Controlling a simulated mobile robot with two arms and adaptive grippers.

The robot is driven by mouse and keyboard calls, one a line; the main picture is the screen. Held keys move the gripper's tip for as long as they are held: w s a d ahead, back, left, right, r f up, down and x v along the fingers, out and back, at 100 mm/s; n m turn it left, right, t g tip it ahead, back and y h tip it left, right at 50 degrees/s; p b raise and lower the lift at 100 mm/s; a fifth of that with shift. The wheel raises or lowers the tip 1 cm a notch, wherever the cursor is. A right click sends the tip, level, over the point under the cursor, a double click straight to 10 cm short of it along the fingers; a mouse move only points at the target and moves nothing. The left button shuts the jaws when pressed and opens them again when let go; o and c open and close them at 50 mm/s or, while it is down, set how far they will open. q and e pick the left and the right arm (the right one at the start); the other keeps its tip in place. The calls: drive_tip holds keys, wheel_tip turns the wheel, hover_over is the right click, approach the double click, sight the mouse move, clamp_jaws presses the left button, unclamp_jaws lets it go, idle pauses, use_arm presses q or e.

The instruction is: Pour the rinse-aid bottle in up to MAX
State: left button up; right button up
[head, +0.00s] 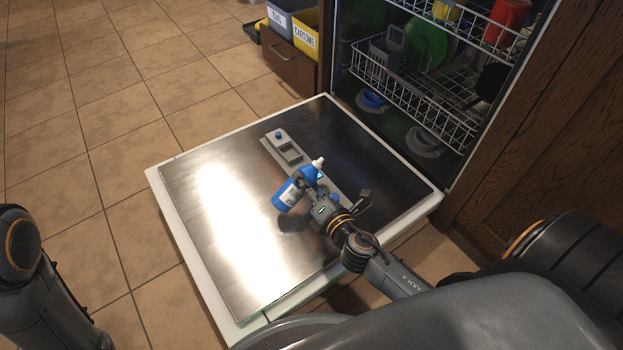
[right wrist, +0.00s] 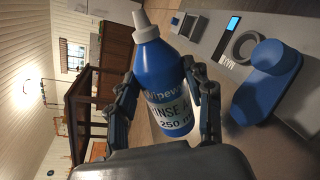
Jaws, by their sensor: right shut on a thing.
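My right gripper (head: 302,187) is shut on the blue rinse-aid bottle (head: 286,196), which has a white label and a white nozzle. In the head view the bottle is tilted above the open dishwasher door, nozzle toward the upper right. The right wrist view shows the bottle (right wrist: 165,85) between both fingers, its label partly covered. The grey dispenser panel (head: 283,146) is set in the door, partly hidden by bottle and gripper. In the wrist view, a dark round ring (right wrist: 244,45) lies beside a small lit blue display (right wrist: 234,23) and a blue round cap (right wrist: 276,57). No liquid stream shows. My left gripper is out of view.
The steel-lined door (head: 225,215) lies flat, mostly clear. The dishwasher's lower rack (head: 425,105) holds dishes at the upper right. Grey and yellow bins (head: 304,35) sit in a drawer at the top. Tiled floor is free to the left.

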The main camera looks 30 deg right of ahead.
drive_tip(key=shift+a+f+m, duration=0.1)
drive_tip(key=shift+f+m, duration=0.15)
drive_tip(key=shift+m, duration=0.15)
idle(0.4)
drive_tip(key=shift+f, duration=0.1)
idle(0.5)
drive_tip(key=shift+a+f+m+y, duration=0.15)
drive_tip(key=shift+m+y, duration=0.15)
drive_tip(key=shift+s+a+f+m, duration=0.1)
drive_tip(key=shift+f+m, duration=0.35)
drive_tip(key=shift+m, duration=0.05)
idle(1.0)
drive_tip(key=shift+f, duration=0.15)
drive_tip(key=shift+a+f+m+y, duration=0.1)
drive_tip(key=shift+f+m+y, duration=0.2)
drive_tip(key=shift+f+m, duration=0.25)
idle(3.8)
